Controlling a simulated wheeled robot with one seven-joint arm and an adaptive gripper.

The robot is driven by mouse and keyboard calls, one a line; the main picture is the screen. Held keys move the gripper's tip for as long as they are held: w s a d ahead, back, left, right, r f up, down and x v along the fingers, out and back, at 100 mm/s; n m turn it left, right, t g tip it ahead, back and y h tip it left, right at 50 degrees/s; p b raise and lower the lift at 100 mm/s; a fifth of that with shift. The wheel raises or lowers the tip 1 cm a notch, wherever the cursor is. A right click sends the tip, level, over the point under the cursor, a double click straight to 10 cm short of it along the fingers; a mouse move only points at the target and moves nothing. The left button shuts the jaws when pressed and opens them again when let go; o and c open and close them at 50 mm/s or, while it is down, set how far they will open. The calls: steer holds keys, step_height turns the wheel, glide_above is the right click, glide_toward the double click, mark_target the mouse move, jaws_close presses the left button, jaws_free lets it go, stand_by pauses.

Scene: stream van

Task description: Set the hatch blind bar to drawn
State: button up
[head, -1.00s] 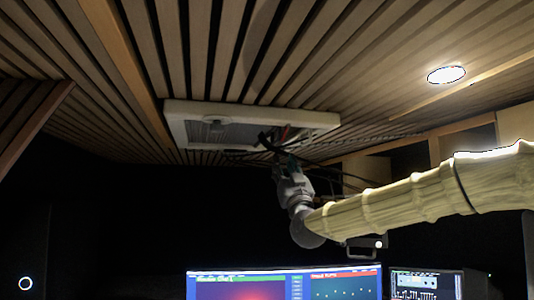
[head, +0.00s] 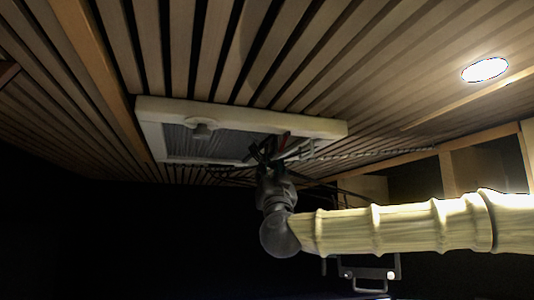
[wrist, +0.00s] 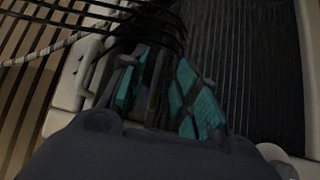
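The hatch is a white rectangular frame (head: 240,113) in the slatted ceiling. A grey pleated blind (head: 185,146) covers its left part, and a pale knob (head: 201,128) is near its front edge. My gripper (head: 270,150) is raised to the right half of the hatch. In the wrist view my gripper (wrist: 163,92) has its teal-padded fingers apart, with no held thing visible between them. A pale piece with a handle-like shape (wrist: 90,65) is just left of the fingers; I cannot tell if it is the blind bar or if they touch. Dark pleats (wrist: 245,55) are to the right.
Several dark cables (wrist: 110,22) cross near the fingertips. A lit round ceiling lamp (head: 485,70) is at the right. Wooden cabinets (head: 485,165) stand at the back right, and a small bracketed fixture (head: 368,271) is below my arm. The space at lower left is dark.

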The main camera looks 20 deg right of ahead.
mark_target(269, 157)
steer(key=p+x, duration=0.2)
steer(key=x, duration=0.3)
steer(key=shift+s+r, duration=0.1)
steer(key=shift+r, duration=0.1)
steer(key=shift+w+d+r, duration=0.1)
steer(key=shift+w+r, duration=0.25)
steer(key=shift+w, duration=0.3)
steer(key=shift+s, duration=0.1)
jaws_close()
